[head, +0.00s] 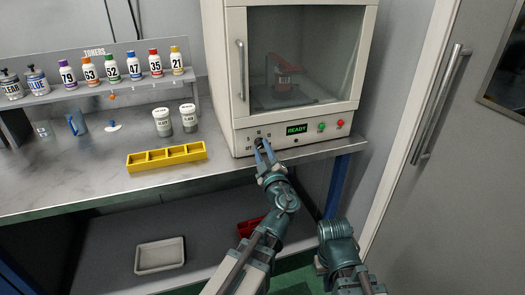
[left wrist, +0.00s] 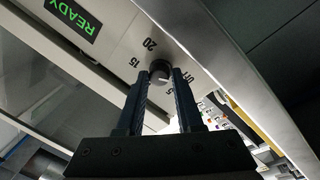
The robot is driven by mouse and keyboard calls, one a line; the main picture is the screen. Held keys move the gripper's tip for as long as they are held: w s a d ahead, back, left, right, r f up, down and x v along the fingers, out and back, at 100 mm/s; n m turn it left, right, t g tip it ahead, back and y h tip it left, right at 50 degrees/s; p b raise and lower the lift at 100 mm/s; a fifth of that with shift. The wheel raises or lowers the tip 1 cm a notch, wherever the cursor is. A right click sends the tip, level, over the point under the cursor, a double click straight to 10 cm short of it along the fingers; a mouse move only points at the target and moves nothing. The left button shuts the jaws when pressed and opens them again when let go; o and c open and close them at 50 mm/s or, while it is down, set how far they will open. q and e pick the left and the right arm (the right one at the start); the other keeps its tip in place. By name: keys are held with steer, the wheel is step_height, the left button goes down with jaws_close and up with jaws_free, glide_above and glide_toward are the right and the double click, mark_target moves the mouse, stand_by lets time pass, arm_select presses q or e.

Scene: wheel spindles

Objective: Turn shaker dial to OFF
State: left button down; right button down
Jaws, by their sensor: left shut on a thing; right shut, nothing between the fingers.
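The shaker is a white cabinet (head: 240,110) with a glass door, standing on the bench. Its dark round dial (left wrist: 159,70) is on the lower front panel, with marks including 15, 20, 5 and a partly hidden label that looks like OFF. My left gripper (head: 264,150) reaches up to the panel and is shut on the dial, one finger on each side. The fingers also show in the left wrist view (left wrist: 160,88). They hide part of the scale, and I cannot tell exactly which mark the dial points to. My right arm shows at the lower right, but its fingers do not.
A green READY display (head: 297,129) and green and red buttons are right of the dial. A yellow tray (head: 167,157), two white jars and a rack of toner bottles (head: 109,68) are on the bench at left. A grey door is at right.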

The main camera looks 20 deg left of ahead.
arm_select(q)
steer(key=shift+w, duration=0.1)
steer(key=c, duration=0.6)
jaws_free()
steer(key=shift+o, duration=0.2)
